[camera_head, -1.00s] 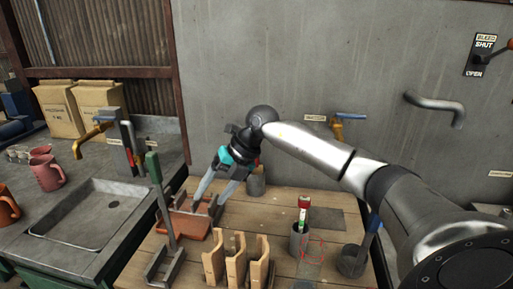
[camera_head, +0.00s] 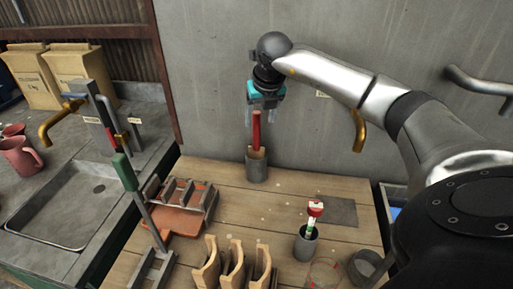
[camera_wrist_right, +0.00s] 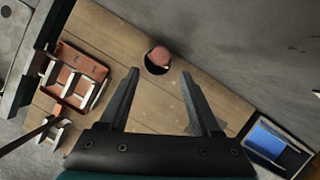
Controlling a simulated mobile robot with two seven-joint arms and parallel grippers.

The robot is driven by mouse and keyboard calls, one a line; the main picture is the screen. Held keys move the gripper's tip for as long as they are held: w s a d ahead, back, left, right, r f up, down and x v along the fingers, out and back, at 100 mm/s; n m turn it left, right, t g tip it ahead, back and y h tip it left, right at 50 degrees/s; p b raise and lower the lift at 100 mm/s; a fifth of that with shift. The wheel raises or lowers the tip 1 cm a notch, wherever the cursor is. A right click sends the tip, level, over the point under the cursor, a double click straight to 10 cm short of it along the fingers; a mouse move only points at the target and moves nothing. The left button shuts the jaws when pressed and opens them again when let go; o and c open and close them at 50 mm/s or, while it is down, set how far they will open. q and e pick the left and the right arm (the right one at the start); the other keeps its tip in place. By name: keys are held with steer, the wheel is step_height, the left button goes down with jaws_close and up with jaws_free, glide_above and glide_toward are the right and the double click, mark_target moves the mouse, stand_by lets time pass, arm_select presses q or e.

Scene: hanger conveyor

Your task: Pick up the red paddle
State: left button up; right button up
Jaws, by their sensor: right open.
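The red paddle (camera_head: 256,131) stands upright in a grey cup (camera_head: 257,170) at the back of the wooden table, near the wall. My right gripper (camera_head: 262,118) hangs above that cup, fingers pointing down, open. In the head view its fingers overlap the upper part of the paddle; whether they touch it I cannot tell. In the right wrist view the open fingers (camera_wrist_right: 163,98) have nothing between them, and a reddish rounded end of the paddle (camera_wrist_right: 160,56) shows in the dark cup beyond the fingertips. My left gripper is not in view.
A second grey cup (camera_head: 305,246) holds a red, white and green piece. A terracotta tray (camera_head: 186,222) with grey metal racks, a green-handled upright lever (camera_head: 125,172) and several curved tan holders (camera_head: 232,265) stand on the table. A brass tap (camera_head: 358,130) is on the wall.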

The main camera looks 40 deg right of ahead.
mark_target(257, 130)
steer(key=shift+x, duration=3.7)
steer(key=shift+w, duration=0.2)
steer(key=shift+c, duration=0.4)
steer(key=shift+r, duration=0.1)
jaws_close()
